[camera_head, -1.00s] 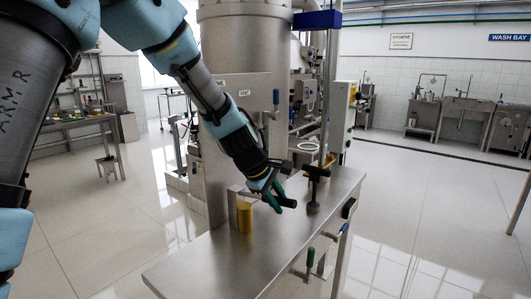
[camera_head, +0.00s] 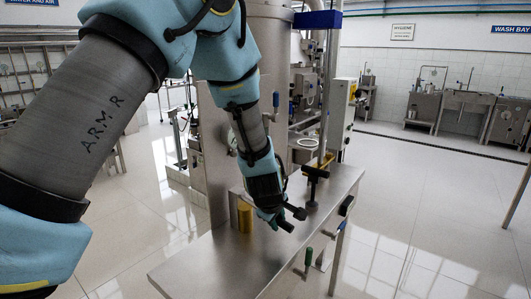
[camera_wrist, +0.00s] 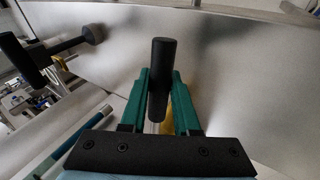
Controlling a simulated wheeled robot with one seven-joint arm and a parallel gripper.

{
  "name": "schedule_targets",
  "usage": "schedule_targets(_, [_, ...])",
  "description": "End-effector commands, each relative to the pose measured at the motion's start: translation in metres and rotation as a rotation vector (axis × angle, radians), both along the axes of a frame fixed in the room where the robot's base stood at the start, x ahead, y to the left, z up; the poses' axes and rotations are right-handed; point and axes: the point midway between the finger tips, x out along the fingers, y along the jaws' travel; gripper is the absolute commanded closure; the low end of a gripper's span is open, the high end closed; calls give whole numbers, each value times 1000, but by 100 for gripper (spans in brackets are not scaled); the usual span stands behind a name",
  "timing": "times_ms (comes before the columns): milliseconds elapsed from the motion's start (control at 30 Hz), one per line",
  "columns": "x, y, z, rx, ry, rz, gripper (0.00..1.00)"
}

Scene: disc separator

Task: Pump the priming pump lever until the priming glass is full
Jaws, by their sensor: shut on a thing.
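My gripper (camera_head: 274,216) is low over the metal bench, partly hidden by my own wrist in the head view. In the wrist view its green fingers (camera_wrist: 160,95) are closed around a black cylindrical handle (camera_wrist: 162,60), which I take as the pump lever. The handle's end (camera_head: 287,226) sticks out beyond the fingers in the head view. A yellow cylinder (camera_head: 245,217) stands upright on the bench just left of the gripper. A yellow patch (camera_wrist: 167,128) shows below the fingers in the wrist view. I cannot tell which part is the priming glass or its level.
A black T-shaped handle (camera_head: 315,172) stands on the bench (camera_head: 210,267) right of my gripper. Green-handled (camera_head: 308,257) and black-handled (camera_head: 346,206) parts sit along the bench's right side. A large steel vessel (camera_head: 268,50) rises behind. The bench's near end is clear.

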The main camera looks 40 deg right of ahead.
Motion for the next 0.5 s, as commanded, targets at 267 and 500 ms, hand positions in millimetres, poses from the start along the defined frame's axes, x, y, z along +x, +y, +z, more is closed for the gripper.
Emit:
schedule_targets(267, [1,-1,11,-29,84,4,100])
schedule_targets(500, [1,-1,35,-66,228,3,100])
